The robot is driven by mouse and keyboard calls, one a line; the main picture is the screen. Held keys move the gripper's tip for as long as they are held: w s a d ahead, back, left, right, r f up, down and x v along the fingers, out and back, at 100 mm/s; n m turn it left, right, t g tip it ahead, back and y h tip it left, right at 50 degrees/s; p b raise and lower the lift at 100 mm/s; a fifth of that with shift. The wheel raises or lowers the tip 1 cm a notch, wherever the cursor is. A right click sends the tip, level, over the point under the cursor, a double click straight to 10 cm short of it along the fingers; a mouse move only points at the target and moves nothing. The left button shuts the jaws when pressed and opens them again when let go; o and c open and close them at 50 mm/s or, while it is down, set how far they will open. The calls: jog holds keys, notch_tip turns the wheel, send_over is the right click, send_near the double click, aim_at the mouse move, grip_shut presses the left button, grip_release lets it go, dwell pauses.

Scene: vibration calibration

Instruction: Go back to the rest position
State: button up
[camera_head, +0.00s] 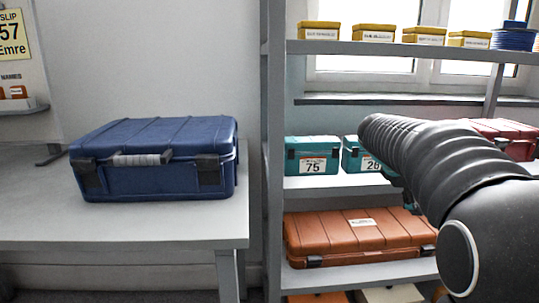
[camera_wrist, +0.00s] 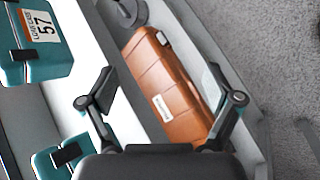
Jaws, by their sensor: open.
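My gripper (camera_wrist: 160,84) is open and empty in the wrist view, with its two dark fingers spread apart. An orange case (camera_wrist: 168,92) shows beyond and between the fingers, apart from them as far as I can tell. In the head view my black arm reaches in from the right in front of the shelf, and the gripper itself is hidden there. The same orange case (camera_head: 350,236) lies on a lower shelf in the head view.
A blue case (camera_head: 155,160) rests on a grey table (camera_head: 190,222) at left. The grey shelf rack (camera_head: 273,150) holds a teal case marked 75 (camera_head: 312,156), another teal case (camera_head: 352,158), a red case (camera_head: 510,135) and yellow boxes (camera_head: 373,33). A teal case marked 57 (camera_wrist: 30,62) is at upper left.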

jog(key=s+a+f+m+t+y, duration=0.1)
jog(key=s+a+f+m+y, duration=0.3)
jog(key=s+a, duration=0.6)
jog(key=s+a+f+m+t+y, duration=0.2)
jog(key=s+a+f+m+y, duration=0.2)
jog(key=s, duration=1.4)
jog(key=shift+s+a+f+m, duration=0.15)
jog(key=shift+a+f+m, duration=0.95)
jog(key=shift+a+f, duration=1.5)
jog(key=shift+a+r, duration=0.65)
